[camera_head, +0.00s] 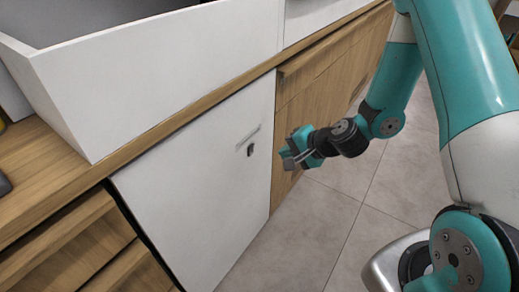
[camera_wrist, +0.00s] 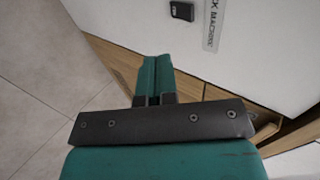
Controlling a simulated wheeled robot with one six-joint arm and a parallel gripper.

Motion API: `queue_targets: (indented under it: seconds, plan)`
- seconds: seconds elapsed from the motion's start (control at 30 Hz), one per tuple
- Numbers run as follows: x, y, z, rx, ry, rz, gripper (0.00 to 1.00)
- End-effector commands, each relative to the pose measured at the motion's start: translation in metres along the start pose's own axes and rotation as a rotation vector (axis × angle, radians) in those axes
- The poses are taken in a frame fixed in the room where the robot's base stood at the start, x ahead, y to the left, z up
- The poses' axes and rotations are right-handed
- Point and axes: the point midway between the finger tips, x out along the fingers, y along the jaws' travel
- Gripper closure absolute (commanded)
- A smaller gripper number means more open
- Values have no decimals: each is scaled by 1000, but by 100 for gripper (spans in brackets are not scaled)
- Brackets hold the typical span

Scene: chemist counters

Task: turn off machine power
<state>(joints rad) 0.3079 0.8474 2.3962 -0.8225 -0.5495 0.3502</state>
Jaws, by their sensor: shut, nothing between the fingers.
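The machine's white front panel (camera_head: 195,190) is set under the wooden counter edge and also fills the upper right of the wrist view (camera_wrist: 270,55). A small black switch (camera_head: 250,150) sits on the panel below a thin grey label (camera_head: 247,136). In the wrist view the switch (camera_wrist: 182,11) is at the top edge, beside the label (camera_wrist: 212,22), whose partly cut text reads "CK MACHINE". My gripper (camera_head: 288,161) is shut and empty, to the right of the switch and apart from it. The wrist view shows its teal fingers together (camera_wrist: 157,62). The switch's position cannot be told.
Wooden drawers (camera_head: 75,245) stand left of the panel, and a wooden cabinet front (camera_head: 325,80) stands to its right. A large white box-shaped housing (camera_head: 160,65) rests on the counter (camera_head: 130,145). The tiled floor (camera_head: 330,225) in front is clear.

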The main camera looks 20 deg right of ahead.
Motion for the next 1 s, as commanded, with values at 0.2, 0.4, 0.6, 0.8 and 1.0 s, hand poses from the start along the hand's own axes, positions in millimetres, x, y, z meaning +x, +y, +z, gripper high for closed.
queue_targets:
  seconds: [0.2, 0.4, 0.6, 0.8, 1.0]
  plan:
    - [50, 1, 2, -5, -4, 0, 100]
    - [77, -16, 1, -5, -2, -3, 100]
    - [89, -27, 1, -2, -1, -1, 100]
    - [90, -29, 0, 1, 0, 0, 100]
    - [90, -29, 0, 1, 1, 1, 100]
